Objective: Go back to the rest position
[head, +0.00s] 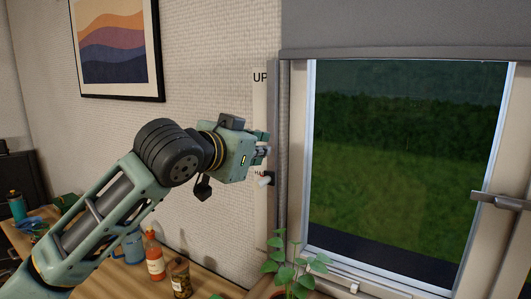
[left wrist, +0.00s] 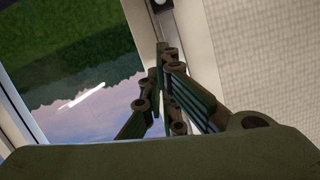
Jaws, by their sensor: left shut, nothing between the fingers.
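My left arm comes in from the left in the head view and reaches across the wall to the window's left side. My left gripper (head: 266,148) is shut and empty, beside a narrow white panel (head: 260,100) marked "UP". A small knob or lever with a pale tip (head: 265,181) sits just below the gripper; whether they touch cannot be told. In the left wrist view the closed fingers (left wrist: 162,60) point towards the window frame, with a small round dark fitting (left wrist: 160,3) at the top edge. My right gripper is not in view.
A window (head: 400,160) with a grey blind (head: 400,30) partly lowered is on the right; its handle (head: 500,201) sticks out. A framed picture (head: 117,45) hangs at left.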

